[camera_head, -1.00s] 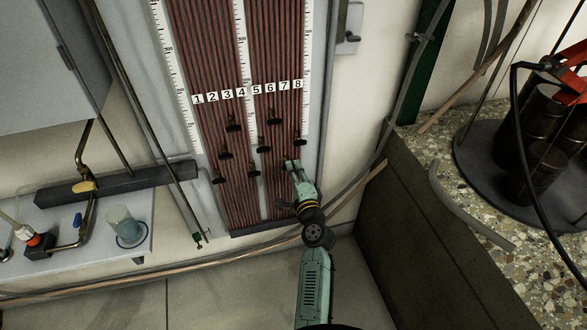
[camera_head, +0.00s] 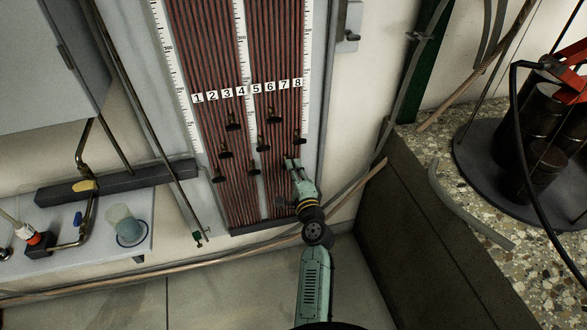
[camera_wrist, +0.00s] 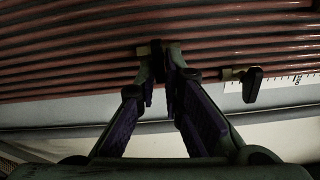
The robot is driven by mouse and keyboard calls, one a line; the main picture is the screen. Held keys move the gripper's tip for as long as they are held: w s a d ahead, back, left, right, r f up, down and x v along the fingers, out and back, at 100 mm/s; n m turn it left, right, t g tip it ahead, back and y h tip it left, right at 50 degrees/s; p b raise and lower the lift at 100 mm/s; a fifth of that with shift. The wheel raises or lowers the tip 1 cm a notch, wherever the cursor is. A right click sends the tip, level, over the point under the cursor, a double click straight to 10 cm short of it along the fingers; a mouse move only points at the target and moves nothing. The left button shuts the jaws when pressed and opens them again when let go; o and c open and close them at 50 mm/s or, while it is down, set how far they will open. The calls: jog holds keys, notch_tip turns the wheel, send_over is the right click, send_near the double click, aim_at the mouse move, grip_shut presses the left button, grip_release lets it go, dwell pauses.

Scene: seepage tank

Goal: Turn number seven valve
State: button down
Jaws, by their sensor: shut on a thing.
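My gripper (camera_head: 292,163) reaches up to the lower right of the striped tube panel, below the number 7 and 8 labels. In the wrist view its two fingers (camera_wrist: 170,75) converge and are shut on a small dark valve handle (camera_wrist: 183,84) with a brass fitting. This appears to be the number seven valve; in the head view my fingers hide it. The neighbouring black valve (camera_head: 300,140), under label 8, is to the upper right. It also shows in the wrist view (camera_wrist: 251,84), apart from the fingers.
Several other black valves, such as one under the middle labels (camera_head: 263,147), stand out from the panel to the left. A dark-walled bed of gravel (camera_head: 455,190) lies to the right. A bench with a beaker (camera_head: 124,226) is at the left.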

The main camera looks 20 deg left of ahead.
jog(key=shift+f, duration=0.25)
dwell(0.4)
jog(key=c, duration=1.9)
grip_release()
jog(key=shift+o, duration=0.9)
jog(key=shift+r, duration=0.1)
jog(key=shift+s, duration=0.1)
jog(key=v, duration=0.7)
jog(key=shift+d, duration=0.15)
jog(key=shift+s, duration=0.15)
